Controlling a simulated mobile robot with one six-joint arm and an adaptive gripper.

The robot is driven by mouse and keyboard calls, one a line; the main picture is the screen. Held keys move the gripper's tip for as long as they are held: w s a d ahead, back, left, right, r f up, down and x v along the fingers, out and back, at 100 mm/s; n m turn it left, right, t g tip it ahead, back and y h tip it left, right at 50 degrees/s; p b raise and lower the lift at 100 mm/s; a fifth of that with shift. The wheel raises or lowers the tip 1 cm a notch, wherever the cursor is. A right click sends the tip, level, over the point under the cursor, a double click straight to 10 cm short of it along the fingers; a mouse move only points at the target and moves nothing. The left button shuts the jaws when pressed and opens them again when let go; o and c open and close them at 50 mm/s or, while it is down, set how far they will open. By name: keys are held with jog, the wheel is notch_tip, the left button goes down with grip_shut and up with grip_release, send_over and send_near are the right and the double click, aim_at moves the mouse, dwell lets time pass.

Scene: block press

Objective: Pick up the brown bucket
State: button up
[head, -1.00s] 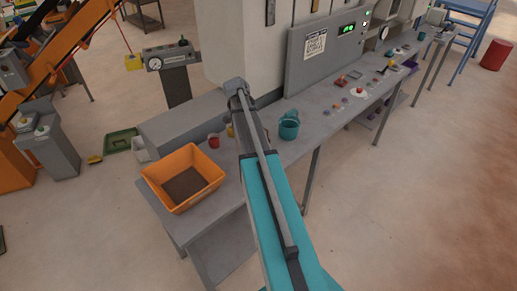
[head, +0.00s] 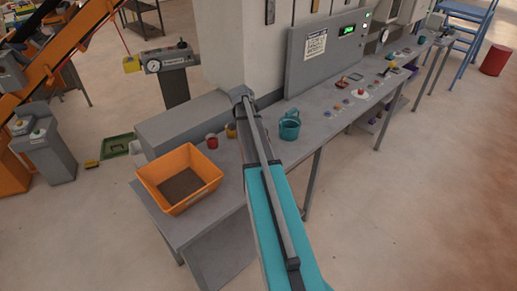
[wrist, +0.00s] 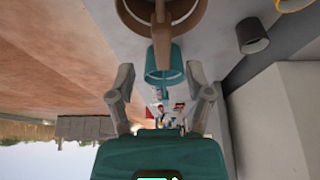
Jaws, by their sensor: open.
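The brown bucket (wrist: 160,32) shows in the wrist view at the top centre, cut off by the picture's edge. Its round rim and a brown part reaching down from it are visible. My gripper (wrist: 163,85) is open in the wrist view, its two fingers spread wide on either side of the centre line. The bucket appears above the fingertips in the picture, and nothing is clamped between them. In the head view I cannot make out the brown bucket or the gripper; my arm covers part of the grey table (head: 205,215).
A teal mug-like container (head: 289,128) stands right of my arm; a teal container (wrist: 165,68) also shows in the wrist view. An orange bin (head: 180,205) is left of the arm, with a red can (head: 212,141) behind it. A dark grey cup (wrist: 252,36) is at upper right.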

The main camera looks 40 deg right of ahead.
jog(key=shift+f, duration=0.15)
jog(key=shift+b+x, duration=2.4)
jog(key=shift+x, duration=0.05)
jog(key=shift+w+d, duration=0.1)
jog(key=shift+w, duration=0.05)
jog(key=shift+c, duration=0.3)
grip_shut()
